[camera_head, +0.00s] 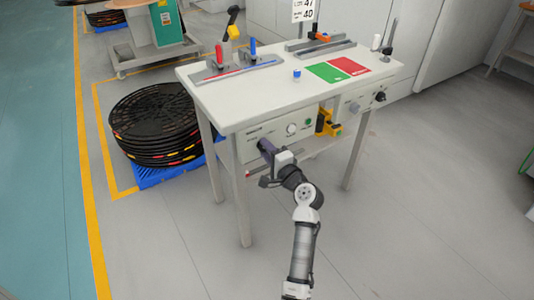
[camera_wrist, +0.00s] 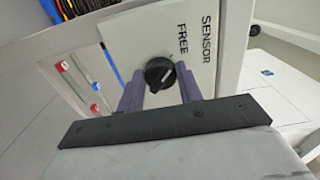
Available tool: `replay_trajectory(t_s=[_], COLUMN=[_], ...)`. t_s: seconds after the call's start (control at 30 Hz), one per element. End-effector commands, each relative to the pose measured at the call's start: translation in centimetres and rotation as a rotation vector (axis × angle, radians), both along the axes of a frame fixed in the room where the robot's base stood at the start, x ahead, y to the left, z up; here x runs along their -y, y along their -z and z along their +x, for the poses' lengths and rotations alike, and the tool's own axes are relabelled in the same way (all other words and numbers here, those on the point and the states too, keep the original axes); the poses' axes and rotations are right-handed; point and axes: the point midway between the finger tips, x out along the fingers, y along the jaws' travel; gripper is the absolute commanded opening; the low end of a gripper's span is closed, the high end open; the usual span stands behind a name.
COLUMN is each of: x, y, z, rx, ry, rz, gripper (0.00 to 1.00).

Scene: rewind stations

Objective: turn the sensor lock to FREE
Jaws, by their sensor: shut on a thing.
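The sensor lock is a black round knob (camera_wrist: 160,73) with a pale mark, on a white panel (camera_wrist: 140,35) lettered FREE and SENSOR. The lettering reads sideways in the wrist view, beside the knob. I cannot tell for sure which word the mark points to. My gripper (camera_wrist: 158,82) has one purple-grey finger on each side of the knob and is shut on it. In the head view my gripper (camera_head: 266,149) is at the left end of the panel (camera_head: 283,133) under the tabletop, and it hides the knob there.
The white table (camera_head: 240,96) carries clamps, a green mat (camera_head: 325,72) and a red mat (camera_head: 349,66). A yellow device (camera_head: 328,124) and a second control box (camera_head: 362,98) are under its edge. Black reels (camera_head: 155,120) are stacked at left. The floor in front is clear.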

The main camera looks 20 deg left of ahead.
Motion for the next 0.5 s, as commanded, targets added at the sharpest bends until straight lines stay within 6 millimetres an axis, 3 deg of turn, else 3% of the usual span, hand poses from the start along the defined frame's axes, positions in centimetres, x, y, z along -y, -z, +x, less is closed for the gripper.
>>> replay_trajectory(t_s=[0.43,0.47,0.5], x=[0.01,0.01,0.01], y=[0.11,0.11,0.1], z=[-0.03,-0.03,-0.03], rx=[0.006,0.006,0.006], ry=[-0.001,-0.001,-0.001], rz=[-0.009,-0.009,-0.009], gripper=[0.13,0.38,0.43])
